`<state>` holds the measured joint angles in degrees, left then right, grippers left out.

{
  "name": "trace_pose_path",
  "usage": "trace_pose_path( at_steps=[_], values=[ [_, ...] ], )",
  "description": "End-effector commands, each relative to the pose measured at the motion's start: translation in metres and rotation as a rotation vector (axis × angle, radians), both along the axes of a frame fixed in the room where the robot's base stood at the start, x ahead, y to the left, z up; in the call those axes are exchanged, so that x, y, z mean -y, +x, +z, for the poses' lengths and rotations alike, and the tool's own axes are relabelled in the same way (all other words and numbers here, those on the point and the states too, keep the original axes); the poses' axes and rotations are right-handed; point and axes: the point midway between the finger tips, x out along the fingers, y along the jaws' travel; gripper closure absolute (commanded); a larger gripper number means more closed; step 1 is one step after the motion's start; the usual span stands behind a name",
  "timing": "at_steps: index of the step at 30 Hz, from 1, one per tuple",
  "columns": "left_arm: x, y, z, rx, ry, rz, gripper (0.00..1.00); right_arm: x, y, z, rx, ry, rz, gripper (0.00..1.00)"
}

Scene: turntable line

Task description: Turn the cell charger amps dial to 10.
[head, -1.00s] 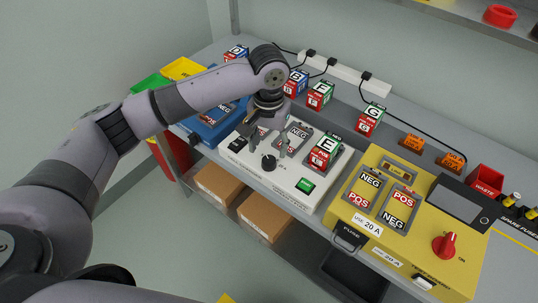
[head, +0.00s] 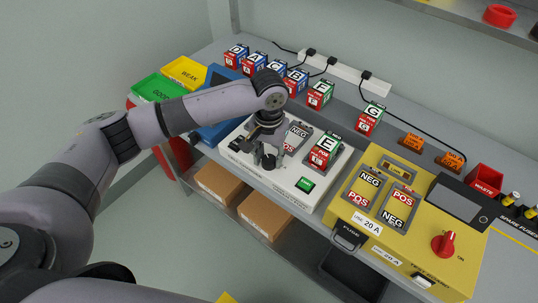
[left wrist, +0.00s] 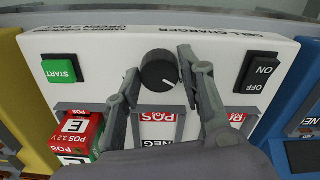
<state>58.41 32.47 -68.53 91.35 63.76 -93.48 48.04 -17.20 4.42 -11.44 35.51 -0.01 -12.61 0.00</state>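The cell charger (head: 318,196) is a white box on the bench. Its black round amps dial (head: 268,162) is on the front part of the top and also shows in the left wrist view (left wrist: 159,70). A white pointer mark on the dial points to the lower right in the wrist view. I cannot read the amps scale around it. My left gripper (left wrist: 161,66) is open, with one finger on each side of the dial and a small gap visible. It also shows above the dial in the head view (head: 266,157). My right gripper is not in view.
The charger has a green START button (left wrist: 59,70) and a black ON/OFF switch (left wrist: 258,77). A yellow tester (head: 410,255) stands to the right. Several cells stand behind.

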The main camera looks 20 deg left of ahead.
Motion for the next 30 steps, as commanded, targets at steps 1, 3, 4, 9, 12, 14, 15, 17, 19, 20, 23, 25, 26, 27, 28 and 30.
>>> trace_pose_path(
  at_steps=[1,3,4,9,12,14,15,17,19,20,23,25,26,27,28,30],
  values=[
    [0.000,0.000,0.000,0.000,0.000,0.000,0.69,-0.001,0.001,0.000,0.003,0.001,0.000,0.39],
    [0.000,0.000,0.000,0.000,0.000,0.000,0.74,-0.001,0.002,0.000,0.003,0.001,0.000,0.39],
    [0.000,0.000,0.000,0.000,0.000,0.000,0.76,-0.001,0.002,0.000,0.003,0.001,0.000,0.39],
    [0.000,0.000,0.000,0.000,0.000,0.000,0.87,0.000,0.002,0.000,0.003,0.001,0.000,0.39],
    [0.000,0.000,0.000,0.000,0.000,0.000,0.94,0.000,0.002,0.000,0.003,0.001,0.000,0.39],
    [0.000,0.000,0.000,0.000,0.000,0.000,0.95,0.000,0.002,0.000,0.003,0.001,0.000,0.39],
    [0.000,0.000,0.001,0.000,0.000,-0.001,0.95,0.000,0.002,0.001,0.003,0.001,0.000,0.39],
    [0.000,0.000,0.001,0.000,0.000,-0.004,0.95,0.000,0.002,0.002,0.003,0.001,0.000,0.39],
    [0.000,0.000,0.002,0.000,0.001,-0.013,0.95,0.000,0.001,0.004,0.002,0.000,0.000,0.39],
    [0.000,0.000,0.002,0.000,0.001,-0.020,0.95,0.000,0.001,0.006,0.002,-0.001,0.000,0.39],
    [0.000,0.000,0.003,-0.001,0.000,-0.053,0.95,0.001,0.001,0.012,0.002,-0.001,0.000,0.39],
    [0.000,0.000,0.004,-0.003,0.000,-0.087,0.95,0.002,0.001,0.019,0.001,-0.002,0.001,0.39],
    [0.000,0.000,0.005,-0.003,0.000,-0.104,0.95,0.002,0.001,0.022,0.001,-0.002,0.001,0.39],
    [0.000,-0.001,0.005,-0.003,0.000,-0.130,0.95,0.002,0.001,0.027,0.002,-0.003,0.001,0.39],
    [0.000,-0.001,0.005,-0.004,0.000,-0.152,0.95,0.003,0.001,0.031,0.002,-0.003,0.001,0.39],
    [0.000,-0.001,0.006,-0.004,0.000,-0.206,0.95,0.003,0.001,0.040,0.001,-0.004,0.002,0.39]
  ],
)
